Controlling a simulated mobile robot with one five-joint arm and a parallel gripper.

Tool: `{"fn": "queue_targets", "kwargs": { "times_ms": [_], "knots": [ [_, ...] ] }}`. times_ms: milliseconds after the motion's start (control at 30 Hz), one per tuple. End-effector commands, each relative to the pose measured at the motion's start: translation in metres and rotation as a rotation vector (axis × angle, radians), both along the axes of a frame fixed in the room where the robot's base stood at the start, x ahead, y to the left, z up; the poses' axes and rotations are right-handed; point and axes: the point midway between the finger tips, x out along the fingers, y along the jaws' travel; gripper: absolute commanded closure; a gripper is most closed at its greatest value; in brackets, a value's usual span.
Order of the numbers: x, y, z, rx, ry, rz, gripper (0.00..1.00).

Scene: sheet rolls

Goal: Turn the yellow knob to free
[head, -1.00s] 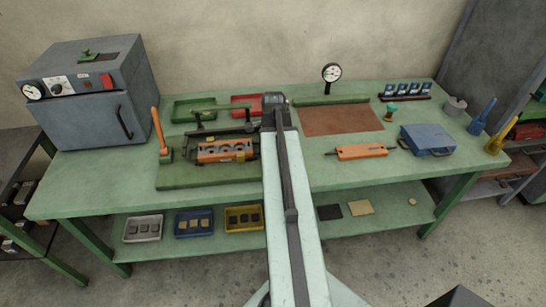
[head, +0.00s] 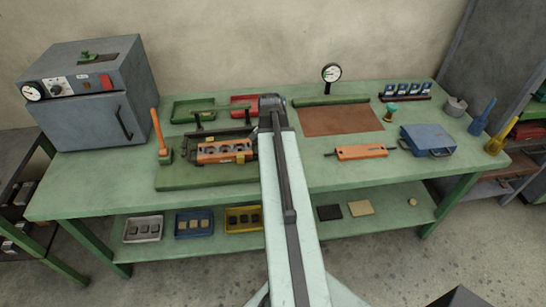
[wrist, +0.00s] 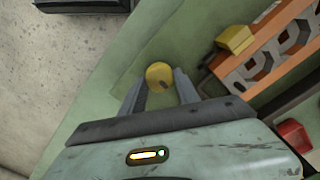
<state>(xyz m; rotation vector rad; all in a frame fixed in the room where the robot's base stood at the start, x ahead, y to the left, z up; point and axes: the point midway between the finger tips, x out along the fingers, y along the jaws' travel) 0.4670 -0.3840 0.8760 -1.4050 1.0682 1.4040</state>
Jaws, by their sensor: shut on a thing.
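The yellow knob (wrist: 159,74) is round and shows from above in the wrist view, with a small dark mark at its lower edge. My gripper (wrist: 160,82) is shut on it, with one finger at each side. In the head view my own arm hides the knob and the fingers. The knob stands over a green surface, near an orange block with holes (wrist: 278,58), which also shows in the head view (head: 222,151). Any marking for free cannot be made out.
A yellow block (wrist: 234,39) sits at the orange block's near end. A red part (wrist: 294,134) is at the right of the wrist view. An orange lever (head: 158,130) stands left on the green bench (head: 110,180). A blue case (head: 427,139) lies right.

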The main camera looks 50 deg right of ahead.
Motion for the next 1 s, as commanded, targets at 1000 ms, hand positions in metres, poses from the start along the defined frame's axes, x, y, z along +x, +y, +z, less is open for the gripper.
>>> {"fn": "queue_targets", "kwargs": {
  "times_ms": [1000],
  "knots": [
    [-0.0007,0.0030,-0.0002,0.007,0.002,0.841,1.00]
  ]
}}
